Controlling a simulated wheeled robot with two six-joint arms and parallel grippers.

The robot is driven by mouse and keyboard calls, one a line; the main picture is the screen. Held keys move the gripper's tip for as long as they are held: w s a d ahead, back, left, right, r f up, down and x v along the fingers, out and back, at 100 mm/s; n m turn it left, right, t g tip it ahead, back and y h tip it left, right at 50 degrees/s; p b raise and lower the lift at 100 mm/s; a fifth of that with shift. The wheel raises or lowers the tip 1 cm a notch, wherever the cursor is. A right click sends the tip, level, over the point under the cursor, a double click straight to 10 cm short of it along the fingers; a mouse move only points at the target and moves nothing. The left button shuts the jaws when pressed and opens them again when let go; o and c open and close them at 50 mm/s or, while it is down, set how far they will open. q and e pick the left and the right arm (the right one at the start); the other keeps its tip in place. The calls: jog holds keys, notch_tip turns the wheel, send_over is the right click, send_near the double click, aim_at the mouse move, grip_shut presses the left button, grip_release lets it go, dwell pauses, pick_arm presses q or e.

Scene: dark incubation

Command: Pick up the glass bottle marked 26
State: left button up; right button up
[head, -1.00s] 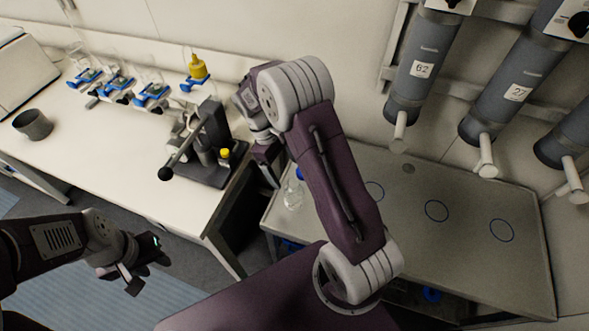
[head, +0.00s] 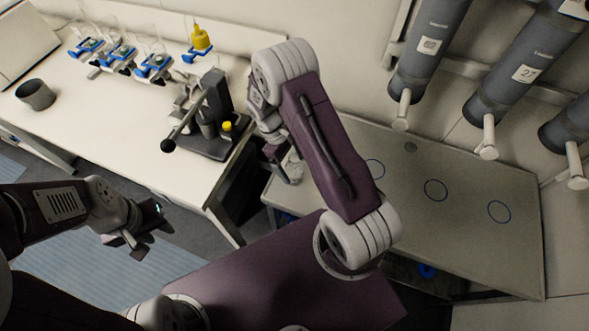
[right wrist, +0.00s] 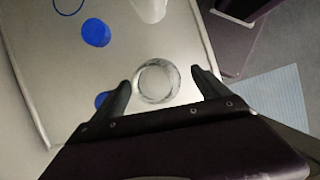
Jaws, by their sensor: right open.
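A clear round glass piece (right wrist: 156,82), seen from above, lies between the fingertips of my open right gripper (right wrist: 160,83) in the right wrist view. It looks like a glass bottle; no number can be read on it. In the head view my right gripper (head: 287,172) is over the left end of the grey table and largely hides the glass (head: 294,165). Whether the fingers touch the glass cannot be told. My left gripper (head: 148,232) is over the floor at the left, holding nothing visible; its jaw opening is unclear.
The grey table (head: 462,215) has blue rings and free room on the right. Grey cylinders with nozzles, one labelled 27 (head: 517,75), hang above it. The white bench (head: 105,125) holds a black lever device (head: 215,120).

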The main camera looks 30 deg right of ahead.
aim_at(295, 159)
jog(key=shift+x, duration=1.2)
jog(key=shift+w+d, duration=0.1)
jog(key=shift+w, duration=0.05)
jog(key=c, duration=1.7)
jog(key=shift+r, duration=0.15)
jog(key=shift+r, duration=0.3)
jog(key=r, duration=0.2)
jog(key=s+r, duration=0.1)
jog(key=r, duration=0.1)
jog(key=s+r, duration=0.2)
jog(key=s, duration=0.1)
jog(key=s+r, duration=0.2)
jog(key=s, duration=0.2)
jog(key=s+r, duration=0.2)
jog(key=s, duration=0.1)
jog(key=shift+s+a+r+b, duration=0.15)
jog(key=shift+s+a+b, duration=0.05)
jog(key=shift+s+b, duration=0.15)
